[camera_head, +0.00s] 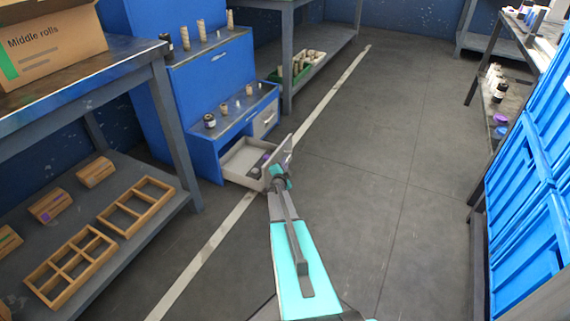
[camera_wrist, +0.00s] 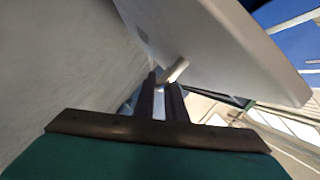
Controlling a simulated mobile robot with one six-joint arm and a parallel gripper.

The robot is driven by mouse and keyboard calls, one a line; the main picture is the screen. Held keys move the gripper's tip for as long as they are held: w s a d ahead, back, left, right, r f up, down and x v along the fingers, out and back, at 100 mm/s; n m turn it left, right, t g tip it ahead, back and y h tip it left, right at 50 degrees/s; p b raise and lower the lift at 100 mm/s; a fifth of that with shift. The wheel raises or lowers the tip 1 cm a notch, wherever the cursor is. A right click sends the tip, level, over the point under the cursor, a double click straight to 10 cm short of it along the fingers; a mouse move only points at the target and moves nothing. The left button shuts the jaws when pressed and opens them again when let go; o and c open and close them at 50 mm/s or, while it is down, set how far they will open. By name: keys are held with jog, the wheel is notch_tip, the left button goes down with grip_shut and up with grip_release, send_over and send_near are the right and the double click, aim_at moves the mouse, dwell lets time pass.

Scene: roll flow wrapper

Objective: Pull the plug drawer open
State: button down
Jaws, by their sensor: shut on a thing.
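The plug drawer (camera_head: 238,165) is low in the blue cabinet in the head view and stands out from it, with its inside in view. A few small dark items lie inside near its front. My gripper (camera_head: 277,178) is at the outer side of the drawer's front panel (camera_head: 285,152). In the wrist view, my gripper (camera_wrist: 163,98) is shut on the pale drawer handle (camera_wrist: 175,70). The light front panel (camera_wrist: 215,45) fills the upper right there. My gripper hides part of the handle.
The blue cabinet (camera_head: 200,88) has a closed drawer (camera_head: 265,120) beside the open one. A metal bench (camera_head: 110,72) with a low shelf of wooden frames (camera_head: 72,262) stands left. Blue crates (camera_head: 520,200) line the right. The grey floor between (camera_head: 400,150) is clear.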

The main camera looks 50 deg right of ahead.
jog(key=shift+s+d+f, duration=0.1)
jog(key=shift+s+f, duration=0.1)
jog(key=c, duration=1.8)
grip_release()
jog(key=shift+w, duration=0.1)
jog(key=shift+d, duration=0.1)
jog(key=shift+r, duration=0.1)
jog(key=shift+p+v, duration=2.15)
jog(key=shift+v, duration=4.8)
